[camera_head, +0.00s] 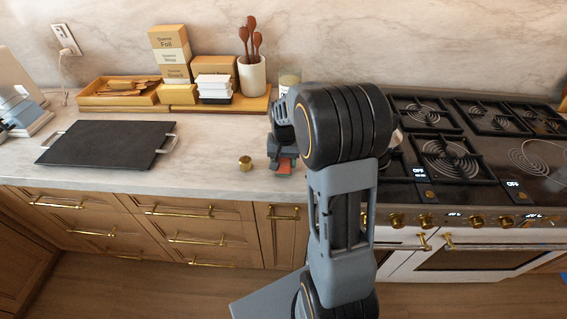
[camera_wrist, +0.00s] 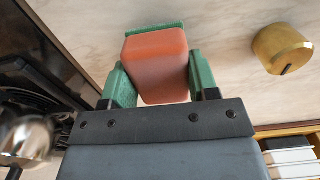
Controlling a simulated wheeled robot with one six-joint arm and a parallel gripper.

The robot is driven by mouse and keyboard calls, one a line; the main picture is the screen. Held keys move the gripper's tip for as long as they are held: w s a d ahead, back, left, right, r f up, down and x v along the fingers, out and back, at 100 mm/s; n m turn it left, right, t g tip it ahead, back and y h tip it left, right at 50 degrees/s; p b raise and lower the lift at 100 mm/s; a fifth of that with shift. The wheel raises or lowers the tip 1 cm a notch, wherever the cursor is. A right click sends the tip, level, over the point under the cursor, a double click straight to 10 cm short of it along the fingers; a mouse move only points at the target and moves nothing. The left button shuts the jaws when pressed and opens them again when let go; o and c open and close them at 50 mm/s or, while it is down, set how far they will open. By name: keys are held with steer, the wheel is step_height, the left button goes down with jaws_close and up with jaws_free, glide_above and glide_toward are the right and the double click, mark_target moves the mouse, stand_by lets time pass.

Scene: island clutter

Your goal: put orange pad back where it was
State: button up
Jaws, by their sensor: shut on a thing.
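The orange pad (camera_wrist: 157,62) is a block with an orange-red body and a green layer at its far edge. It sits between the two green fingers of my gripper (camera_wrist: 158,85) in the wrist view, and the fingers are shut on it. In the head view my gripper (camera_head: 283,168) is over the counter's front part, left of the stove, and a bit of the orange pad (camera_head: 284,163) shows below it. My arm hides much of that area. I cannot tell whether the pad touches the counter.
A small brass cylinder (camera_head: 245,162) stands just left of my gripper, also in the wrist view (camera_wrist: 284,48). A black griddle (camera_head: 107,142) lies on the left. A wooden tray (camera_head: 262,104) with boxes and a utensil crock (camera_head: 251,77) is behind. The stove (camera_head: 470,165) is right.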

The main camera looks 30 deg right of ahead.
steer(key=shift+f, duration=0.65)
steer(key=shift+f, duration=0.1)
steer(key=shift+f, duration=0.15)
steer(key=o, duration=1)
steer(key=shift+c, duration=0.2)
